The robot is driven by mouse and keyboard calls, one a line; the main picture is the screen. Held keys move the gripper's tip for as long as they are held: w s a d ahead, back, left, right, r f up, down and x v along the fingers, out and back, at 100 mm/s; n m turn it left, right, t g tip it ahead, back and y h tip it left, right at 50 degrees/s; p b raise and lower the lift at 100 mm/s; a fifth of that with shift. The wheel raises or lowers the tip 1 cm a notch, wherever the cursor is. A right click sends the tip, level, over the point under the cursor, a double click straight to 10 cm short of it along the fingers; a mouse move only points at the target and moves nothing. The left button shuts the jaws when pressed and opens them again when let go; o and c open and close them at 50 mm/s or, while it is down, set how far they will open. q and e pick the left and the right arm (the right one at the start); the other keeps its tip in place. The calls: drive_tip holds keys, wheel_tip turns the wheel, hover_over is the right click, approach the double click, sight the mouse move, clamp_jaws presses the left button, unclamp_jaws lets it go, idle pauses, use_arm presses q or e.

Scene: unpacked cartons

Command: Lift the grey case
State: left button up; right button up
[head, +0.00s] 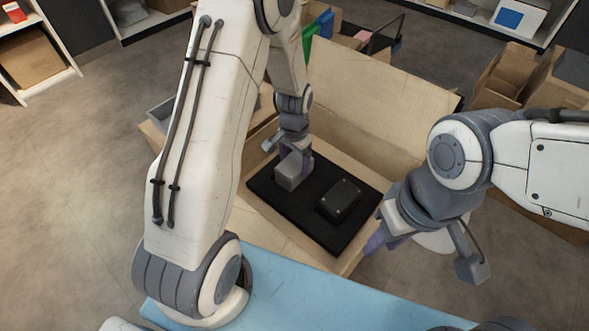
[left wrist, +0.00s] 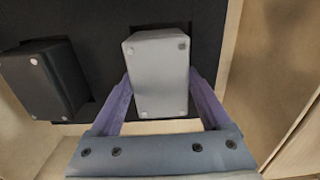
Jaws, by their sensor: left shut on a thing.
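The grey case (head: 291,172) is a small light grey box at the left end of the black foam insert (head: 305,222) in an open carton. In the left wrist view the grey case (left wrist: 158,72) sits between the purple fingers of my left gripper (left wrist: 160,100), which is shut on it. Whether the case touches the foam is hard to tell. In the head view my left gripper (head: 296,155) reaches down to the case from behind. My right gripper (head: 375,240) is at the carton's right front side, apart from the case; its fingers are partly hidden.
A black case (head: 339,198) sits in the foam beside the grey case; it also shows in the left wrist view (left wrist: 42,80). The carton's raised flap (head: 375,100) stands behind. A blue surface (head: 310,293) lies in front. Other cartons (head: 505,75) stand at the back right.

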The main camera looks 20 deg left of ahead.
sight(295, 163)
use_arm(q)
drive_tip(key=shift+r, duration=0.1)
wheel_tip(295, 163, up, 4)
drive_tip(key=p, duration=0.3)
drive_tip(key=shift+r, duration=0.25)
drive_tip(key=s+d+r+p, duration=0.3)
drive_tip(key=d+r, duration=0.3)
drive_tip(key=d, duration=0.5)
drive_tip(key=shift+s+d+r+p, duration=0.15)
drive_tip(key=shift+p, duration=0.75)
